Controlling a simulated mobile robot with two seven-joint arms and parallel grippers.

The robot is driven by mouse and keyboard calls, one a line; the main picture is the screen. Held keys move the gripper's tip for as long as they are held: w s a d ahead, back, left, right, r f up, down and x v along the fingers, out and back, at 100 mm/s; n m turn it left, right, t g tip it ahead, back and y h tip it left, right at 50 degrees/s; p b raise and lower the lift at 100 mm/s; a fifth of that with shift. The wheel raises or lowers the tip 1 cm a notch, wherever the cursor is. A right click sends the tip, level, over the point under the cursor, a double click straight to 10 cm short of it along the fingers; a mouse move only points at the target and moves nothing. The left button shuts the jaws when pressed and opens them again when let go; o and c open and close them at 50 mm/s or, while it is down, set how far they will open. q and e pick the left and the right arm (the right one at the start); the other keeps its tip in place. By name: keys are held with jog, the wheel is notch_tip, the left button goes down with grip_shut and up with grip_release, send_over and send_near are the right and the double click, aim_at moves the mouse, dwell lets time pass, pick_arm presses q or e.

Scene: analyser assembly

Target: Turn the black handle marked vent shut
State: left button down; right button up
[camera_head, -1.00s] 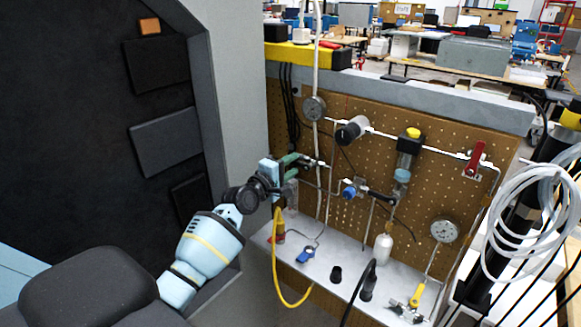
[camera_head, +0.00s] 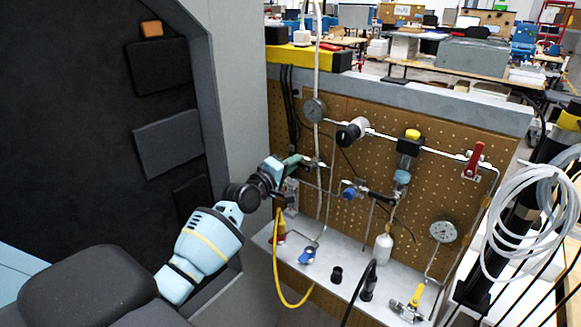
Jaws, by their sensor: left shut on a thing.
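My left gripper (camera_head: 298,162) reaches in from the left to the left part of the pegboard panel. Its light blue body is tilted, and its green fingers are shut at a small metal fitting on a thin pipe. The black vent handle is not clear to see there; the fingers cover what they hold, and no vent marking can be read. Another black handle (camera_head: 381,197) beside a blue knob (camera_head: 349,191) sits to the right, apart from the gripper. My right gripper is not in view.
The pegboard (camera_head: 345,225) carries pipes, gauges (camera_head: 443,231), a red lever (camera_head: 474,160) and a black round fitting (camera_head: 347,134). A yellow hose (camera_head: 275,262) hangs below my gripper. A grey cabinet wall (camera_head: 236,100) stands close on the left. Coiled white tubing (camera_head: 525,225) hangs at right.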

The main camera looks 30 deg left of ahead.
pick_arm(q)
jog(key=shift+s+d+r+m, duration=0.1)
jog(key=shift+d+r+m, duration=0.5)
jog(key=shift+m, duration=1.9)
jog(key=shift+d+r+m, duration=0.35)
jog(key=shift+d+m, duration=0.3)
jog(key=shift+m, duration=1.85)
jog(key=shift+s+d+r+m, duration=0.1)
jog(key=shift+d+r+m, duration=0.5)
jog(key=shift+m, duration=1.9)
jog(key=shift+d+f, duration=0.1)
jog(key=c, duration=1.4)
grip_release()
